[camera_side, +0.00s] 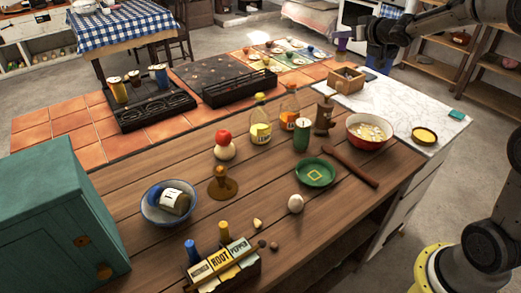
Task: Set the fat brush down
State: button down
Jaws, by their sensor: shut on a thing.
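My gripper (380,60) is at the upper right, above the far end of the white marble worktop (405,105). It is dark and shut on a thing. A small open wooden box (346,80) stands just left of and below my gripper in the picture.
On the wooden counter are a red bowl (369,132), a green plate (315,173), a dark wooden stick (351,167), several bottles and a blue bowl (152,210). A yellow-topped dish (424,136) stands on the marble. Bare marble lies between box and dish.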

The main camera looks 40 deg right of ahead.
jog(key=s+a+n+y, duration=0.3)
jog(key=s+a, duration=0.3)
jog(key=a, duration=0.4)
jog(key=s+a+f+n+g+y, duration=0.1)
jog(key=s+a+n+y, duration=0.3)
jog(key=a, duration=0.6)
jog(key=s+a+n+y, duration=0.1)
jog(key=s+a+y, duration=0.2)
jog(key=s+a, duration=0.55)
notch_tip(320, 180, down, 13)
jog(key=w, duration=0.2)
jog(key=shift+w+a+f, duration=0.6)
jog(key=shift+w+f, duration=1.55)
jog(key=shift+w, duration=0.05)
jog(key=shift+w+a+f, duration=0.65)
jog(key=shift+w+f, duration=1.55)
jog(key=shift+w, duration=0.05)
jog(key=shift+w+a+f, duration=0.6)
jog(key=shift+w+f, duration=1.55)
jog(key=shift+w, duration=0.05)
jog(key=shift+f, duration=0.2)
jog(key=c, duration=0.6)
grip_release()
